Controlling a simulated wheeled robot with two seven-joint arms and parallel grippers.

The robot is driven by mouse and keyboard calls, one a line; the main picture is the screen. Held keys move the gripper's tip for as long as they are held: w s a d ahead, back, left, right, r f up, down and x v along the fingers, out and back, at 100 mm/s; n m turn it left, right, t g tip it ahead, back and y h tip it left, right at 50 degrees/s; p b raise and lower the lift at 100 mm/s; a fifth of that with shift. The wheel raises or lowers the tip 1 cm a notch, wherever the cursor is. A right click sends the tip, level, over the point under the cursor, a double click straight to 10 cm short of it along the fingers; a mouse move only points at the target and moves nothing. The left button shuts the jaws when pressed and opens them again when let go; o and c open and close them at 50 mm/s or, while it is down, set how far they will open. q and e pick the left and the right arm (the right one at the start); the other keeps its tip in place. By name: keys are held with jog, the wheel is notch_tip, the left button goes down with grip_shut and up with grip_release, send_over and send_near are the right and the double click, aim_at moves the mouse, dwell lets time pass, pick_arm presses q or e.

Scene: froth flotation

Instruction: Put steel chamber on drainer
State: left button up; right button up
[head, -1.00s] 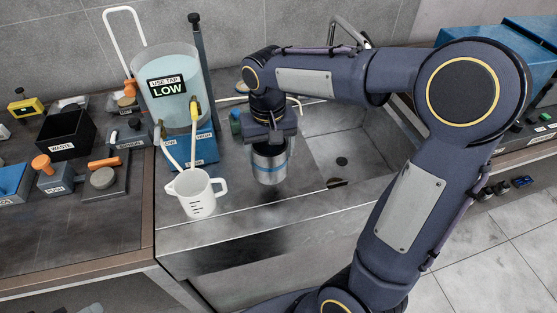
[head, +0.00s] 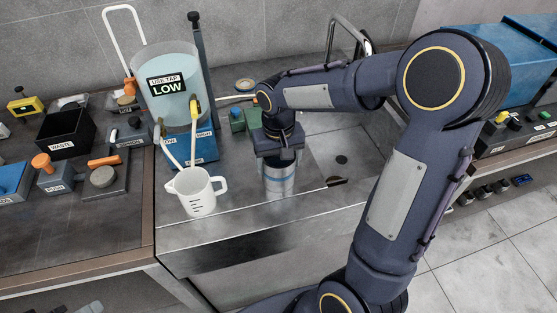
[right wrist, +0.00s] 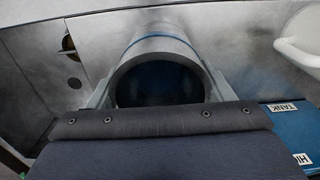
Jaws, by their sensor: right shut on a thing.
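The steel chamber (head: 279,183), a cylinder with a blue band, hangs upright below my right gripper (head: 280,160). My right gripper is shut on its upper part. In the right wrist view the chamber (right wrist: 158,50) lies between the two fingers, with its dark open mouth towards the camera. Its base is at or just above the steel drainer surface (head: 235,222) left of the sink basin; I cannot tell whether it touches. My left gripper is not in view.
A white measuring jug (head: 197,193) stands just left of the chamber. Behind it are a clear tank (head: 172,105) with tubes and a small green box (head: 238,121). The sink basin (head: 350,150) opens to the right. The drainer's front strip is clear.

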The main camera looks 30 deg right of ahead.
jog(key=o, duration=1.5)
jog(key=shift+o, duration=0.2)
notch_tip(320, 180, up, 12)
jog(key=s+a+f+t+y, duration=0.2)
jog(key=s, duration=0.7)
jog(key=s+a+f+n+t+y, duration=0.1)
jog(key=s+a+f+t, duration=0.1)
jog(key=s, duration=0.7)
jog(key=shift+a+f+t+y, duration=0.25)
jog(key=shift+t+y, duration=0.15)
jog(key=shift+t, duration=0.4)
